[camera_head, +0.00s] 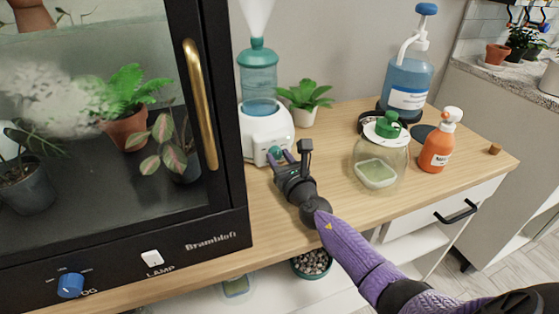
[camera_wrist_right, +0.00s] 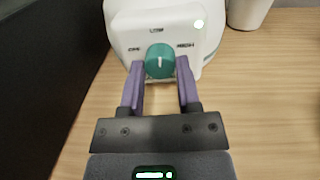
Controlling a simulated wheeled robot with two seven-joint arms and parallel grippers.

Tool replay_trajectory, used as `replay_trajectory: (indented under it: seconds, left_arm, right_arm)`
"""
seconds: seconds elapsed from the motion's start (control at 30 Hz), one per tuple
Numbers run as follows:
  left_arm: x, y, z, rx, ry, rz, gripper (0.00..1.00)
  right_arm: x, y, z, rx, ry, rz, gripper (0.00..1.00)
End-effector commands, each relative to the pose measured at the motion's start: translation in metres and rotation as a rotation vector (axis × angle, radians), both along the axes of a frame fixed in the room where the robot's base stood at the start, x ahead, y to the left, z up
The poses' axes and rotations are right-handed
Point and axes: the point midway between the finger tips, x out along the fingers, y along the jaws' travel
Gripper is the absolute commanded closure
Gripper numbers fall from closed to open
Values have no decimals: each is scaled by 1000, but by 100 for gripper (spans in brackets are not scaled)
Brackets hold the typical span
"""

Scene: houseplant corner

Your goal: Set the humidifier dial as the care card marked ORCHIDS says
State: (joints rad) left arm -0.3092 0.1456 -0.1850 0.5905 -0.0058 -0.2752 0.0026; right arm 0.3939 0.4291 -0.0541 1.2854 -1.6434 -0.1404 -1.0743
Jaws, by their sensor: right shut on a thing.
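The humidifier (camera_head: 266,131) is white with a teal-capped water bottle, and pale mist rises from its top. Its teal dial (camera_wrist_right: 160,60) is on the front face, with OFF at left, LOW above and HIGH at right. The dial's white mark stands about upright, toward LOW. A small green light glows at the panel's upper right. My right gripper (camera_wrist_right: 160,80) has its purple fingers on both sides of the dial, shut on it; in the head view the gripper (camera_head: 282,159) reaches the humidifier's front. My left gripper is out of view. I see no care card marked ORCHIDS.
The black glass cabinet (camera_head: 228,230) stands close on the left, with a brass handle (camera_head: 201,105) and a blue knob (camera_head: 70,285).

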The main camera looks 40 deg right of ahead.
Motion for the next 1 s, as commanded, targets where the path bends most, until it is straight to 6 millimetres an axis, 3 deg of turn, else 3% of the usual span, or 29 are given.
replay_trajectory:
  seconds: [0.5,1.0]
  left_arm:
    - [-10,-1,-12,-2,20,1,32]
    - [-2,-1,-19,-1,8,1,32]
  right_arm:
    - [0,0,-3,474,-111,0,100]
    - [0,0,-2,881,-210,-1,100]
